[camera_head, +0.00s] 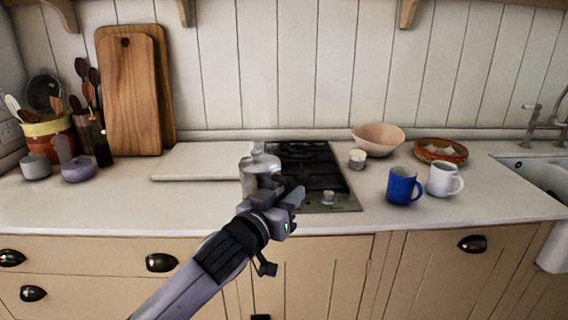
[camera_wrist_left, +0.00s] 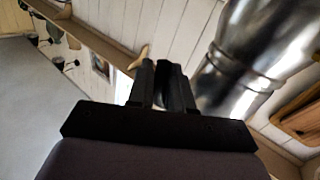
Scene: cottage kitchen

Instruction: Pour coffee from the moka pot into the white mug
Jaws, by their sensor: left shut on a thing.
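The silver moka pot (camera_head: 260,165) is at the left edge of the hob, upright or nearly so. My left gripper (camera_head: 287,190) is in front of it and shut on the pot, seemingly at its dark handle, which the gripper mostly hides. In the left wrist view the shiny pot body (camera_wrist_left: 245,70) fills the upper right, beside the closed fingers (camera_wrist_left: 162,85). I cannot tell whether its base touches the surface. The white mug (camera_head: 443,180) stands upright on the counter at the right, its handle to the right. My right gripper is not in view.
A blue mug (camera_head: 402,187) stands just left of the white mug. The black hob (camera_head: 318,170) lies between pot and mugs. A small white jar (camera_head: 357,159), a pink bowl (camera_head: 378,139) and a patterned bowl (camera_head: 440,151) stand behind. A pale board (camera_head: 200,168) lies left of the pot.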

